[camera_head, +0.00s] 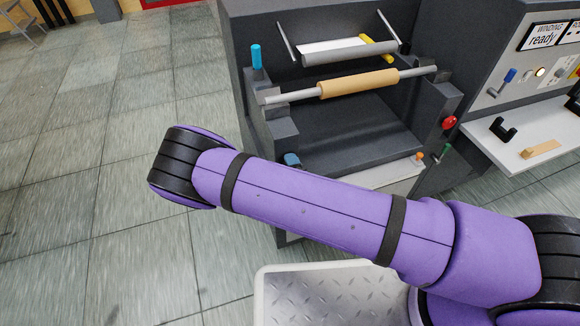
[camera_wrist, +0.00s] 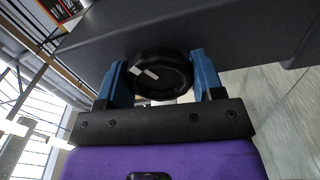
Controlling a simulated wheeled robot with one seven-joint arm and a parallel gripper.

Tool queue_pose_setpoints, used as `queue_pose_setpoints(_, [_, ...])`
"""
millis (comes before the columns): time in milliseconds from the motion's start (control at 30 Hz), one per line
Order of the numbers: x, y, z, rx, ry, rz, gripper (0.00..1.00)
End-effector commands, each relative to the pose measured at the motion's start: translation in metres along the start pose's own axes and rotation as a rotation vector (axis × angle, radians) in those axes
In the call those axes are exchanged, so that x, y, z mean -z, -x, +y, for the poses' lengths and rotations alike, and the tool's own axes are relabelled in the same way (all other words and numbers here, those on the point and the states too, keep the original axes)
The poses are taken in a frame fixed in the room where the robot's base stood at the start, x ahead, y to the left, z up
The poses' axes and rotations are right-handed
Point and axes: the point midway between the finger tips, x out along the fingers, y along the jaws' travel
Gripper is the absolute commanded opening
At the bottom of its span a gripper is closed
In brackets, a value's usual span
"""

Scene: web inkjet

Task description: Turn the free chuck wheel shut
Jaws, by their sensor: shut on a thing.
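A black round chuck wheel (camera_wrist: 168,78) with two short white marks on its face fills the middle of the wrist view, in front of a dark grey machine surface. My gripper (camera_wrist: 158,66) has one blue finger on each side of the wheel and is shut on it. The wheel's near rim sits close to the gripper's dark palm. In the head view my purple arm crosses the front of the machine, and I cannot make out the wheel there. A tan roll on a grey shaft (camera_head: 358,84) lies across the machine's upper supports.
The dark grey machine frame (camera_head: 276,128) stands behind my arm. It carries a cyan upright handle (camera_head: 256,56), a red knob (camera_head: 449,122) and an orange knob (camera_head: 419,157). A white shelf (camera_head: 520,135) is at the right. The tiled floor (camera_head: 90,120) at left is clear.

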Motion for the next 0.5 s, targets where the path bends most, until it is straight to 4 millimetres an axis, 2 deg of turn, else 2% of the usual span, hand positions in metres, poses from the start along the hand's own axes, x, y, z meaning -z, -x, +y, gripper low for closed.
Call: queue_pose_setpoints(500, [-0.0014, 0.0008, -0.0007, 0.002, -0.491, -0.004, 0.38])
